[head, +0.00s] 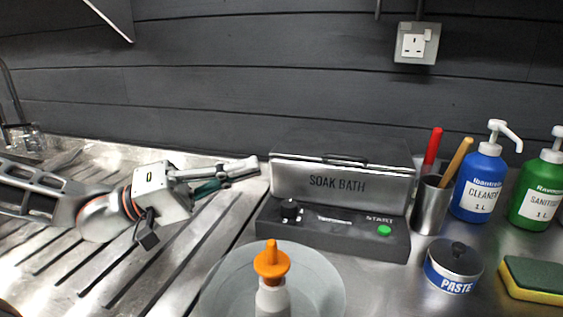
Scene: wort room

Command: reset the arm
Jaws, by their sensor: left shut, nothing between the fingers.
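My left arm comes in from the left over the ribbed steel drainboard (120,265). My left gripper (252,166) is shut and empty, with its fingertips pointing right, close to the left edge of the soak bath (345,183). I cannot tell whether the fingertips touch the bath. The soak bath is a grey box with a closed-looking lid, a dark knob and a green start button. My right gripper does not show.
A round pale vessel (325,283) with an orange-tipped bottle (271,265) stands in front. To the right are a steel cup (430,207) with two handles, a paste tin (453,268), a sponge (533,280), a blue cleaner bottle (479,184) and a green sanitiser bottle (537,195).

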